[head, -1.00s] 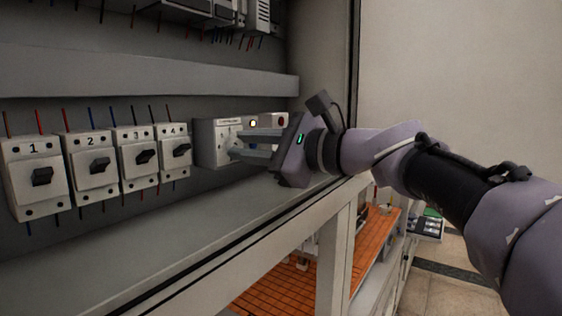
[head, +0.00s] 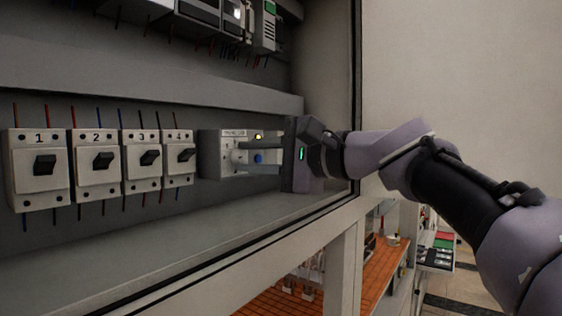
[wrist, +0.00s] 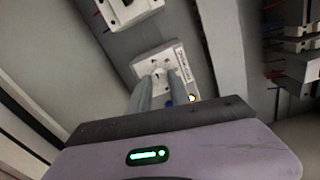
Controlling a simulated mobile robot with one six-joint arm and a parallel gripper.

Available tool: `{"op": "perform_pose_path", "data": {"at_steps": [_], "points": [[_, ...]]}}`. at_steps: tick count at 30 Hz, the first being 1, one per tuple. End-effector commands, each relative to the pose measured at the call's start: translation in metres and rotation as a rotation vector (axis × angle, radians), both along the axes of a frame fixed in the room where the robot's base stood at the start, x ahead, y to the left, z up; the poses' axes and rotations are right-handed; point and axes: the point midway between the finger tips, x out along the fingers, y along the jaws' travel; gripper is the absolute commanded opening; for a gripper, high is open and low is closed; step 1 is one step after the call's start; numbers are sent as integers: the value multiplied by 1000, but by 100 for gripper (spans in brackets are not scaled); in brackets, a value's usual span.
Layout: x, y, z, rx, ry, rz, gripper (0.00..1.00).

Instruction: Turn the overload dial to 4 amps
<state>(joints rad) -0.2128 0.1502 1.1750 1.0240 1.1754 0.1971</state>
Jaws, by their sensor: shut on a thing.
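The overload relay (head: 209,155) is a white-faced module in the cabinet, right of the breaker row. It also shows in the wrist view (wrist: 178,52), with small print on its face. My gripper (head: 242,157) reaches in from the right, its two fingers pointing left at the relay's face. In the wrist view the fingertips (wrist: 153,76) lie close together against the face, shut on the dial. The dial is mostly hidden between the fingertips, and its pointer and scale cannot be read.
Breakers numbered 1 to 4 stand in a row on the left, including breaker 4 (head: 178,170). An orange lamp (head: 258,137) and a blue button (head: 258,158) are close to my fingers. A grey duct (head: 150,85) runs above, and a cabinet ledge (head: 190,215) below.

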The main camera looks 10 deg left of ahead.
Motion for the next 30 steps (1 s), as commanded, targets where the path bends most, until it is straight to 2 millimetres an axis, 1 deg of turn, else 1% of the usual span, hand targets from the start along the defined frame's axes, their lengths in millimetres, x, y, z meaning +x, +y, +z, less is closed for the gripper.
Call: {"op": "perform_pose_path", "data": {"at_steps": [14, 15, 17, 18, 26, 29, 30], "points": [[0, 0, 0, -4, -10, 0, 0], [0, 0, 0, -4, -10, 0, 32], [0, 0, 0, -4, -10, 0, 44], [0, 0, 0, -4, -10, 0, 46], [0, 0, 0, -4, -9, 0, 46], [-2, -7, 0, -4, -10, -2, 46], [-5, -13, 0, -4, -10, -3, 46]]}}
